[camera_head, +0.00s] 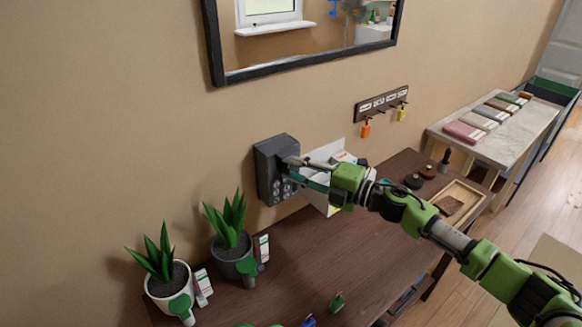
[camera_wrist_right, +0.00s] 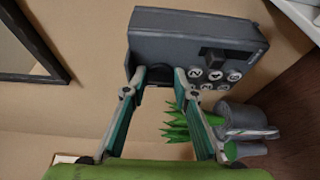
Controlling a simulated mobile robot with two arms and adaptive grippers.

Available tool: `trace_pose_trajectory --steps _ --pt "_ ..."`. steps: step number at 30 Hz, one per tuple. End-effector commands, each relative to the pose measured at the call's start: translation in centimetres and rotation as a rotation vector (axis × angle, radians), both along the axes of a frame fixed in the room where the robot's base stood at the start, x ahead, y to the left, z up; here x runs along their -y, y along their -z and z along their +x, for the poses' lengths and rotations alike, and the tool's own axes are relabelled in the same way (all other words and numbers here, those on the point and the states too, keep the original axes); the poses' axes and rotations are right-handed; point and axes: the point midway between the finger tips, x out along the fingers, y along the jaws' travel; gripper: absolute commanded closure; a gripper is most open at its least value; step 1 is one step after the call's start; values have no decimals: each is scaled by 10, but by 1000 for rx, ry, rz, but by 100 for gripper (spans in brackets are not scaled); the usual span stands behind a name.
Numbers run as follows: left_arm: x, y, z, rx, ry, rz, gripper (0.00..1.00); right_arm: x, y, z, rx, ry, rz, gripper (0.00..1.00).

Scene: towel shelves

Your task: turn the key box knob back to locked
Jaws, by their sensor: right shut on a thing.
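The dark grey key box (camera_head: 266,172) is fixed to the tan wall above the brown table. It also shows in the right wrist view (camera_wrist_right: 185,42), with several round buttons and a small black block on its front. My right gripper (camera_head: 291,169) reaches the box front from the right. In the right wrist view its fingertips (camera_wrist_right: 158,74) are at the box's near edge, shut on a dark part that I take to be the knob. The fingers hide most of the knob, so I cannot read its angle. My left gripper is not in view.
Two potted plants, in a white pot (camera_head: 169,288) and a grey pot (camera_head: 232,258), stand left of the box. White papers (camera_head: 325,185) are behind my right gripper. A key rack (camera_head: 381,103) hangs to the right. A wooden tray (camera_head: 459,203) lies at the table's right end.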

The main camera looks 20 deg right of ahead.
Motion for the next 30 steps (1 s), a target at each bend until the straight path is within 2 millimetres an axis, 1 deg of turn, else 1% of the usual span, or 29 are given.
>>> trace_pose_trajectory --steps 1,5,6,8,17,18,20,23,30 --pt "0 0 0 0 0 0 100 3 -5 2 9 7 0 95" --pt "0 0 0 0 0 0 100 3 -5 2 9 7 0 95" --pt "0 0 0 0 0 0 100 3 -5 2 8 7 0 71" --pt "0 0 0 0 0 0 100 3 -5 2 8 7 0 57" --pt "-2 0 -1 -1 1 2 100 2 -4 1 7 4 2 57" --pt "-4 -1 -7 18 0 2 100 3 -4 1 6 4 1 57" --pt "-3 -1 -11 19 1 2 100 5 -3 -2 4 4 1 57" --pt "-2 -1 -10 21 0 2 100 12 -2 -10 2 4 -1 57" --pt "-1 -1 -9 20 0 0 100 38 -1 -36 -1 2 -3 57"
